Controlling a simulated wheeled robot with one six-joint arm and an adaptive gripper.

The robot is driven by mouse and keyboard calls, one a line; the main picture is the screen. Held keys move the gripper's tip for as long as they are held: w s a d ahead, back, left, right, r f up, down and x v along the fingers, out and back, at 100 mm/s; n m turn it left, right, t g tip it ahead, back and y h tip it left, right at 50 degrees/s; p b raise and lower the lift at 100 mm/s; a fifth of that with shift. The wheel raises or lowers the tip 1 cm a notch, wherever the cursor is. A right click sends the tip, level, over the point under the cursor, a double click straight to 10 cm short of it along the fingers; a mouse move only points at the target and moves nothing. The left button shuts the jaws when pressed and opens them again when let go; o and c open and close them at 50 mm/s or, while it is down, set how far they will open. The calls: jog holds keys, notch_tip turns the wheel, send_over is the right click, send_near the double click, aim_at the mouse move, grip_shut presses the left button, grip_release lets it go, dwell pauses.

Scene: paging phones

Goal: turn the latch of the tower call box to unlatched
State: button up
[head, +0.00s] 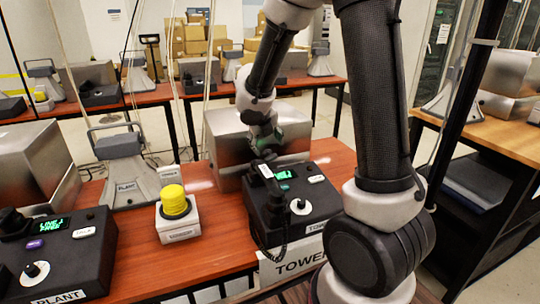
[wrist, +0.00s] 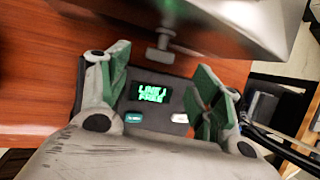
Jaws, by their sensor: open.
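The tower call box is a silver metal box (head: 228,140) at the back of the red-brown table, behind a black console (head: 318,205) labelled TOWER. The box also shows at the top of the wrist view (wrist: 235,22). A small grey T-shaped latch (wrist: 160,52) hangs from its edge there; its exact setting I cannot tell. My gripper (head: 272,148) is in front of the box, above the console, and hides part of the box in the head view. In the wrist view my gripper (wrist: 163,62) is open and empty, with the latch appearing between the fingertips, apart from both.
The console's green screen (wrist: 152,92) lies below the fingers; its black handset (head: 274,208) and cord are on its left side. A yellow button on a white base (head: 178,222) and a grey PLANT stand (head: 128,180) stand to the left. A dark pole rises at right.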

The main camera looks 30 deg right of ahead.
aim_at(271, 156)
jog(key=x, duration=0.8)
jog(key=shift+d, duration=0.1)
jog(key=c, duration=1)
